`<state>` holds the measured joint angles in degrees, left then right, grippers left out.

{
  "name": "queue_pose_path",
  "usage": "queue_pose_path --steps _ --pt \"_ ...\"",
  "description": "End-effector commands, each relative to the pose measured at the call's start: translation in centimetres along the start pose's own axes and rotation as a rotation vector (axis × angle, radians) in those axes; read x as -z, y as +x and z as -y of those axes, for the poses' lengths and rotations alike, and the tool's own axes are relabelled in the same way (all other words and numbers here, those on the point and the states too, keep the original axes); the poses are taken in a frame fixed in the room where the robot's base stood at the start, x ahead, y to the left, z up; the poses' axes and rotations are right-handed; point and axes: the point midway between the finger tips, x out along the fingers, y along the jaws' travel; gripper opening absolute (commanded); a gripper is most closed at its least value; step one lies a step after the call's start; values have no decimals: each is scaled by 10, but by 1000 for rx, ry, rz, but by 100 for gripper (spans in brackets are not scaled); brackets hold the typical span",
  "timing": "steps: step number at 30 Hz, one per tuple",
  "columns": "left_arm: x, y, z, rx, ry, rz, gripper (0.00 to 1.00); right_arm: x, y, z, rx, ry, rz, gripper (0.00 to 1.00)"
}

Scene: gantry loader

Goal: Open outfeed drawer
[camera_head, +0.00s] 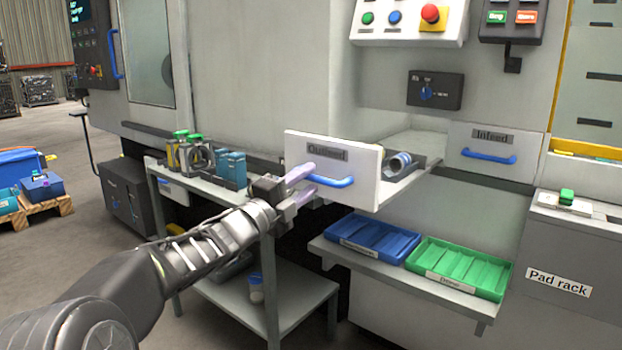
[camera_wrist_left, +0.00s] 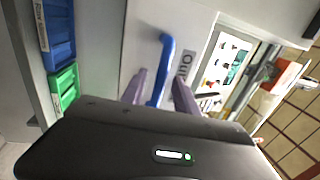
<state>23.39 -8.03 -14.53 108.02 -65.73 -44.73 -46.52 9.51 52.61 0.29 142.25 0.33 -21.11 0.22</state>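The outfeed drawer (camera_head: 360,158) stands pulled out from the machine, its white labelled front facing left of centre. A metal cylindrical part (camera_head: 399,164) lies in it behind the front. The blue bar handle (camera_head: 334,182) is on the drawer front and also shows in the left wrist view (camera_wrist_left: 163,62). My left gripper (camera_head: 309,183) is at the handle's left end. In the wrist view its two purple fingers are apart, one on each side of the handle, with gaps visible. My right gripper is not in view.
The infeed drawer (camera_head: 493,150) is shut, to the right. Blue (camera_head: 370,237) and green (camera_head: 458,268) trays sit on a shelf below. A grey cart (camera_head: 213,180) with fixtures and teal blocks stands behind my left gripper. A pad rack (camera_head: 570,250) is at right.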

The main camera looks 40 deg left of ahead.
Motion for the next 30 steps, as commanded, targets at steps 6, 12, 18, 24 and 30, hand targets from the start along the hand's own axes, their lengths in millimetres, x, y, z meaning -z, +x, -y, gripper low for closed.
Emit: queue_pose_path --steps 6,12,18,24,30 --pt "0 -38 1 1 0 2 36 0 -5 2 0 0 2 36" --pt "0 -57 0 0 0 1 36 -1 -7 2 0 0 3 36" --pt "0 -59 0 -1 0 0 36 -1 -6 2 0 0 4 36" --pt "0 -59 0 0 0 0 36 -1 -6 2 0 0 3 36" --pt "0 -59 0 0 -3 0 36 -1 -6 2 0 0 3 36"
